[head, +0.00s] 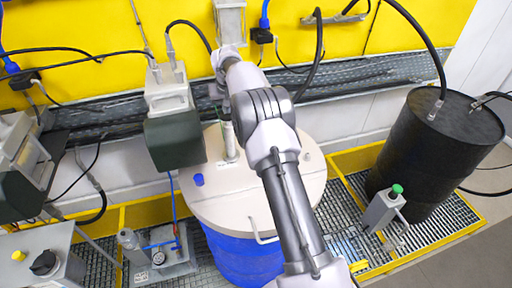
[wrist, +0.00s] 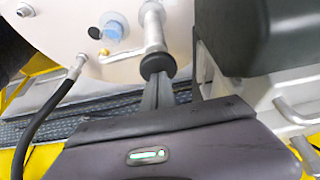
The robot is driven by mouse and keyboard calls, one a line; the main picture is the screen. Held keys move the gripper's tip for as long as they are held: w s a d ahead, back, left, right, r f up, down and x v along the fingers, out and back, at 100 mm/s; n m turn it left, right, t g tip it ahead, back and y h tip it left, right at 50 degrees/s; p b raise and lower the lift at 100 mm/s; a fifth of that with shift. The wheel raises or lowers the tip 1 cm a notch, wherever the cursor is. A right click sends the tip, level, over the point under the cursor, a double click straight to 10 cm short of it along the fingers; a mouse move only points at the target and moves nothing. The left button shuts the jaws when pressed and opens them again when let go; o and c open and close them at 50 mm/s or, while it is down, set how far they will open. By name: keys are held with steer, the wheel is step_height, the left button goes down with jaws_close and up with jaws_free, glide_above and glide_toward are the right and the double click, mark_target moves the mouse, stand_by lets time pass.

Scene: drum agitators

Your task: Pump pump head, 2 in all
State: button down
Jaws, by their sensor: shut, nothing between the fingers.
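The pump head, seen as a black round cap (wrist: 157,65) on a pale metal tube (wrist: 152,28), shows in the wrist view above the drum's cream lid (wrist: 60,22). My gripper (wrist: 158,84) is shut and empty, its fingertips right at the black cap; whether they touch it I cannot tell. In the head view the tube (head: 229,143) stands upright on the lid (head: 250,195) of the blue drum (head: 240,254). My wrist hangs above the tube there and hides its top; my fingertips are not clear in that view.
A dark green motor unit (head: 175,139) stands close left of the tube and also shows in the wrist view (wrist: 235,35). A blue cap (head: 198,180) sits on the lid. A black drum (head: 435,150) with hoses stands right. Cables and a yellow wall (head: 345,40) lie behind.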

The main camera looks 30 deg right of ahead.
steer(key=shift+f+b, duration=1)
steer(key=shift+f, duration=0.6)
steer(key=shift+r, duration=0.1)
steer(key=shift+r+p, duration=1.85)
steer(key=shift+r, duration=0.3)
step_height(320, 180, up, 6)
steer(key=p, duration=0.5)
